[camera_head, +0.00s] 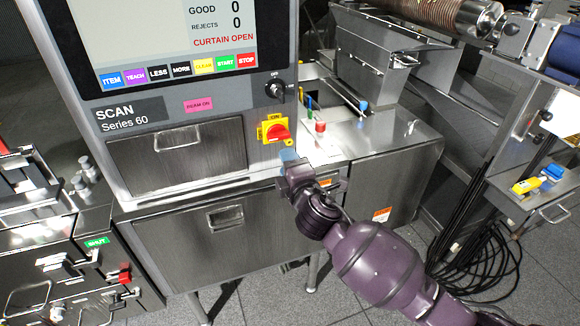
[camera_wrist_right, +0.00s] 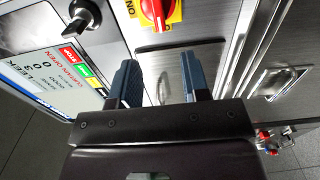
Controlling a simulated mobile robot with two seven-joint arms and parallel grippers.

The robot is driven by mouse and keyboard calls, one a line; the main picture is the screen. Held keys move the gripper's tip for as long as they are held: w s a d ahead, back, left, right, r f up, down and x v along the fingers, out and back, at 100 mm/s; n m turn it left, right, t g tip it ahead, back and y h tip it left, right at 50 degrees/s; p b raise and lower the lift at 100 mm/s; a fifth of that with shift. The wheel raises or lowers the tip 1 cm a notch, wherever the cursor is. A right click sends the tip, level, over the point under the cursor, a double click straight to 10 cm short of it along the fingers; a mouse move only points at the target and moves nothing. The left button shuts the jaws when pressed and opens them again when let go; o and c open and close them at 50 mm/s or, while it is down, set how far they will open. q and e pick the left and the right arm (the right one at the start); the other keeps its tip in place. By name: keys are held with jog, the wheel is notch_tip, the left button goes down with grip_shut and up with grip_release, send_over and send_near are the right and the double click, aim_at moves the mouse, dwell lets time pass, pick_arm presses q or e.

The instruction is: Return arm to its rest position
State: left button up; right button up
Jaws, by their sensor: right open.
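My right arm comes in from the lower right of the head view. Its gripper (camera_head: 288,156) is in front of the machine, just below the red rotary switch on a yellow plate (camera_head: 276,132). In the right wrist view the two blue-grey fingers (camera_wrist_right: 160,85) are spread apart with nothing between them. The red switch (camera_wrist_right: 157,10) shows beyond the fingertips there, apart from them. My left gripper is in neither view.
The scanner's screen panel (camera_head: 190,40) and a black key switch (camera_head: 275,90) are close above the gripper. A metal worktop (camera_head: 390,135) with small coloured knobs lies to the right. Black cables (camera_head: 480,240) hang at the right. Grey floor is open below.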

jog(key=shift+s+d, duration=0.15)
jog(key=shift+s, duration=0.3)
